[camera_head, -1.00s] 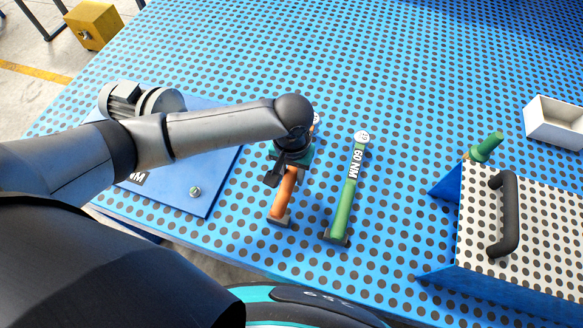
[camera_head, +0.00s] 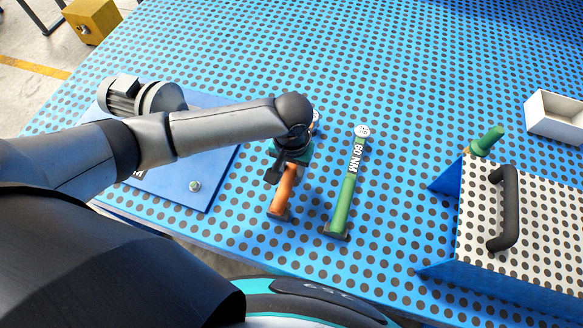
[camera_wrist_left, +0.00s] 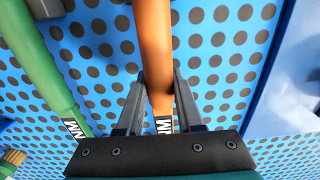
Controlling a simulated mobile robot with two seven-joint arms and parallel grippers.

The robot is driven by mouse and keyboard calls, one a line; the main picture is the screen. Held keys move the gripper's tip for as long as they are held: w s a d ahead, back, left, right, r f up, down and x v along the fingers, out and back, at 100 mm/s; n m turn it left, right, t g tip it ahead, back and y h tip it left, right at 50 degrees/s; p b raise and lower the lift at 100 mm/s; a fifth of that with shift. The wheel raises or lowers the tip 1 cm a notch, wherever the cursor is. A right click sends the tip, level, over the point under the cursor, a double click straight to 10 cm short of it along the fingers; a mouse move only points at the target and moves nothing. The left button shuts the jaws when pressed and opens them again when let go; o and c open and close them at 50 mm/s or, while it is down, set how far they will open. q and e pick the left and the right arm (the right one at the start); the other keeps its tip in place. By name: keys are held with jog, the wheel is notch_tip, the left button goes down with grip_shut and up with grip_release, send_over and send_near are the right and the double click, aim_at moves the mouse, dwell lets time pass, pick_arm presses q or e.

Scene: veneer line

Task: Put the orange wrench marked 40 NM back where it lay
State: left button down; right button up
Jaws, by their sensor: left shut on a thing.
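The orange wrench (camera_head: 285,192) lies along the blue dotted table, its near end at a small dark rest (camera_head: 279,213). My left gripper (camera_head: 274,173) is shut on its shaft, and my wrist hides its far part. In the left wrist view the orange shaft (camera_wrist_left: 154,45) runs between the two fingers of the left gripper (camera_wrist_left: 159,85), with part of a label ending in NM below them. Whether the wrench fully touches its rest I cannot tell. My right gripper is not in view.
A green wrench marked 60 NM (camera_head: 349,186) lies just right of the orange one. A blue plate (camera_head: 207,180) with a bolt and a grey motor (camera_head: 140,96) is on the left. A dotted box with a black handle (camera_head: 508,207) and a white tray (camera_head: 556,120) stand at right.

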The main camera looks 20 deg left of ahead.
pick_arm(q)
jog(key=shift+f, duration=0.25)
jog(key=shift+c, duration=2.4)
grip_release()
notch_tip(320, 180, up, 8)
jog(key=p, duration=0.9)
jog(key=shift+p, duration=0.3)
jog(key=shift+s+f, duration=0.1)
jog(key=shift+s, duration=0.05)
